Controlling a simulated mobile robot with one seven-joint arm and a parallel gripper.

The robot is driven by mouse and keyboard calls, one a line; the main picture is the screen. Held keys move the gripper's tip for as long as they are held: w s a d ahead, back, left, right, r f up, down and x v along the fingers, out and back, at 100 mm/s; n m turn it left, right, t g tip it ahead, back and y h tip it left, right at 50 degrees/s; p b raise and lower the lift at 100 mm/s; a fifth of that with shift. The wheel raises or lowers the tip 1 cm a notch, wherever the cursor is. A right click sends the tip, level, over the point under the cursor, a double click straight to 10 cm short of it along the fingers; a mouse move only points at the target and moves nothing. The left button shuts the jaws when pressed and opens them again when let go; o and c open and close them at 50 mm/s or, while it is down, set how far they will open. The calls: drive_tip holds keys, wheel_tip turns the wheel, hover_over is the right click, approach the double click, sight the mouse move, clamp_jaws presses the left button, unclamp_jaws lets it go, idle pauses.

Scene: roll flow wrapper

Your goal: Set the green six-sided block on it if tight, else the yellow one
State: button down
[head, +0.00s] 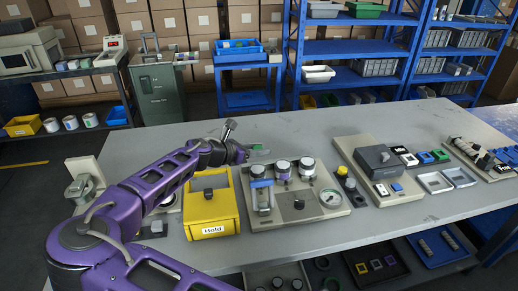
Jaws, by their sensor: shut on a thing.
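My gripper (246,152) is at the end of my purple arm, above the table near the back left of the grey fixture board. A small yellow piece (342,171), perhaps the yellow block, sits on a narrow dark stand right of the board. The grey board (318,207) carries several round silver-topped parts (282,168), a blue-and-white part (262,193) and a round dial (330,197). Whether anything is tight cannot be seen.
A yellow bin (212,222) labelled "Hold" stands left of the board. A grey machine (378,160) with small coloured pieces and white trays (435,182) stand to the right. The table's back middle (310,125) is clear. Blue shelves (350,47) stand behind.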

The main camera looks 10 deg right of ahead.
wheel_tip(320, 180, down, 5)
drive_tip(key=b, duration=0.4)
drive_tip(key=shift+f, duration=0.65)
drive_tip(key=shift+c, duration=2)
unclamp_jaws()
drive_tip(key=shift+a, duration=0.1)
